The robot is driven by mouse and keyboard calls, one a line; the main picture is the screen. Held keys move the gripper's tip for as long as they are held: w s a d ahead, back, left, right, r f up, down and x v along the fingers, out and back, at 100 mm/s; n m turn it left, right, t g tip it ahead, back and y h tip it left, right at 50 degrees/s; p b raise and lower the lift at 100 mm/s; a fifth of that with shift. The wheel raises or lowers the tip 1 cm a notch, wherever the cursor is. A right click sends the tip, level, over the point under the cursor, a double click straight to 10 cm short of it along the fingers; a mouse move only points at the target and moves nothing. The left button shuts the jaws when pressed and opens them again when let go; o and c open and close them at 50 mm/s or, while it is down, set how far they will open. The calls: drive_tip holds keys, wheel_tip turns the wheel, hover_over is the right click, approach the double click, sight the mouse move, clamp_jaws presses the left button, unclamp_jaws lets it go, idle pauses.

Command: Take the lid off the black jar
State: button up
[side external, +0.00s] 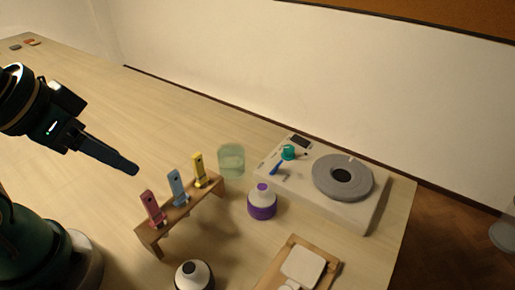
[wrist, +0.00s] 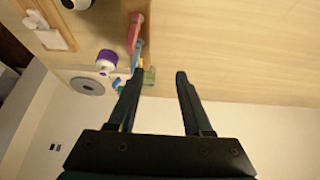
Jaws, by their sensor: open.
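The black jar (side external: 193,277) stands at the front edge of the side external view, partly cut off. It has a white shoulder with a black knob-like top, which looks like its lid, in place. In the wrist view the jar (wrist: 77,3) shows only in part at the top edge. My gripper (side external: 130,168) is above the table, up and left of the jar, apart from everything. In the wrist view my gripper (wrist: 159,77) has its two fingers spread with nothing between them.
A wooden rack (side external: 182,218) with red, blue and yellow pieces stands behind the jar. A purple jar (side external: 262,204), a greenish glass (side external: 231,160), a white unit with a grey disc (side external: 325,175) and a wooden board (side external: 333,271) are farther right.

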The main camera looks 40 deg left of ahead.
drive_tip(key=shift+o, duration=0.3)
drive_tip(key=o, duration=0.7)
